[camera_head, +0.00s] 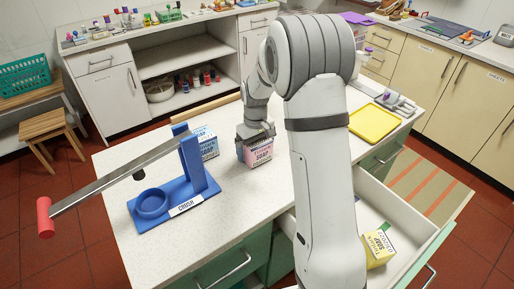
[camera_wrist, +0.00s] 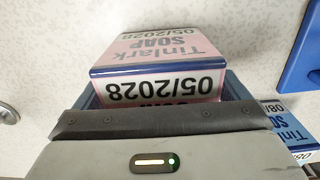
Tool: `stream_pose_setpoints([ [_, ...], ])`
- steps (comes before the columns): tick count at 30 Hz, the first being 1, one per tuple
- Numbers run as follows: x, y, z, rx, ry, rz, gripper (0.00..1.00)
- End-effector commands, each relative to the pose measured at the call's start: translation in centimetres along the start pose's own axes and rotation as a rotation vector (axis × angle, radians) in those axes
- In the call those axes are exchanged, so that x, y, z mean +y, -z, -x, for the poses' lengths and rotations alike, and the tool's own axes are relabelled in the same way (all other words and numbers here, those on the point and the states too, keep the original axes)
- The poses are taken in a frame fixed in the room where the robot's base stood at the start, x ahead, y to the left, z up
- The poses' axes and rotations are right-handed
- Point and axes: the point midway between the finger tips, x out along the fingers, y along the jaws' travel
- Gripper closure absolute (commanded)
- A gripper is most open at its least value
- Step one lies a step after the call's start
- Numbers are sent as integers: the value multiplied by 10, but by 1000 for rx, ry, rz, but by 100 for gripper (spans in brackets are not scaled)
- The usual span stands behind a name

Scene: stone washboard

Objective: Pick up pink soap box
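The pink soap box (camera_head: 259,153) stands on the white speckled counter, right of the blue press, directly under my gripper (camera_head: 256,133). In the wrist view the pink soap box (camera_wrist: 160,48) shows "Tinlark SOAP" and "05/2028" upside down, with dark blue edges. My gripper (camera_wrist: 155,123) covers the lower part of the wrist view, with its dark edge in front of the box.
A blue soap box (camera_head: 207,142) stands just left of the pink one. The blue press (camera_head: 181,190) with its long lever is farther left. A yellow tray (camera_head: 374,122) lies at the right. An open drawer (camera_head: 412,222) holds a yellow soap box (camera_head: 378,249). The counter's front middle is clear.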

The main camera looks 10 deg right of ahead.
Motion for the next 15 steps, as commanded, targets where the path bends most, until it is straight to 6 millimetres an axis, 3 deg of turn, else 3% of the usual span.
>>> stream_pose_setpoints([
  [15,0,0,0,0,0,1,48],
])
